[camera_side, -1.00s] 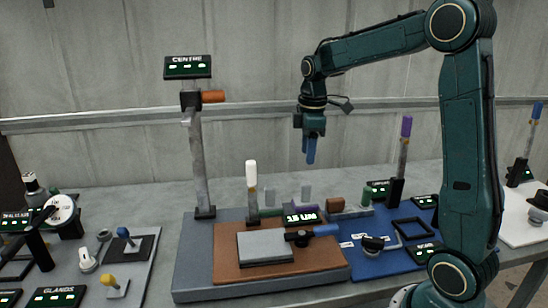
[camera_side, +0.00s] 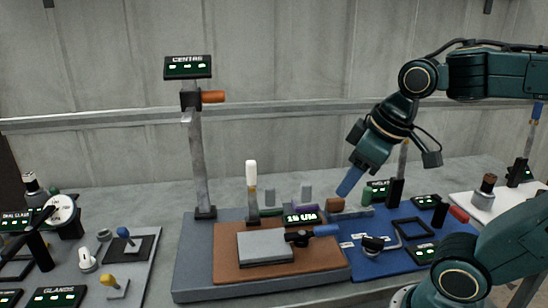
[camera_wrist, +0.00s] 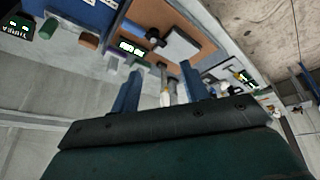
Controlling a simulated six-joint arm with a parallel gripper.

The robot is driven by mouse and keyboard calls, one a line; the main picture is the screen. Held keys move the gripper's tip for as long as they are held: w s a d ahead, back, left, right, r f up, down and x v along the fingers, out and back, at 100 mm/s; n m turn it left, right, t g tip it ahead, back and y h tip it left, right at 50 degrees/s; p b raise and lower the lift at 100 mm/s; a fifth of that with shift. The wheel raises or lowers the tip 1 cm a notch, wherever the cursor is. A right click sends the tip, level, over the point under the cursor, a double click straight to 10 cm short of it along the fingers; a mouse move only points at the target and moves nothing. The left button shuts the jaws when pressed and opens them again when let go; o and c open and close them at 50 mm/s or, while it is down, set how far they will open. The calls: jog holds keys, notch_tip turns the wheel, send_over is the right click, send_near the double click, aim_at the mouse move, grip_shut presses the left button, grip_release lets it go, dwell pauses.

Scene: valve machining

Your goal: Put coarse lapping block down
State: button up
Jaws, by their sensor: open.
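My gripper (camera_side: 350,183) is open and empty, tilted in the air above the back of the bench. Both blue fingers (camera_wrist: 160,67) show apart in the wrist view. A brown block (camera_side: 336,204) stands in a row at the back, below the fingertips and not touched; it also shows in the wrist view (camera_wrist: 88,40). A green block (camera_side: 366,196) stands to its right. A flat grey block (camera_side: 265,246) lies on the brown mat (camera_side: 225,262). No label shows which block is the coarse lapping block.
A tall post (camera_side: 199,160) with an orange handle stands at the left, and a white-topped tool (camera_side: 251,178) stands upright behind the mat. A blue mat (camera_side: 360,260) with a black frame (camera_side: 411,229) lies right. A lit display (camera_side: 302,217) stands near the row of blocks.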

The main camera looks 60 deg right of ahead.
jog(key=s, duration=0.1)
jog(key=s+a+f+m, duration=0.1)
jog(key=s, duration=0.1)
jog(key=shift+s+a+f+t, duration=0.1)
jog(key=shift+a+f+t, duration=0.1)
jog(key=shift+t, duration=0.2)
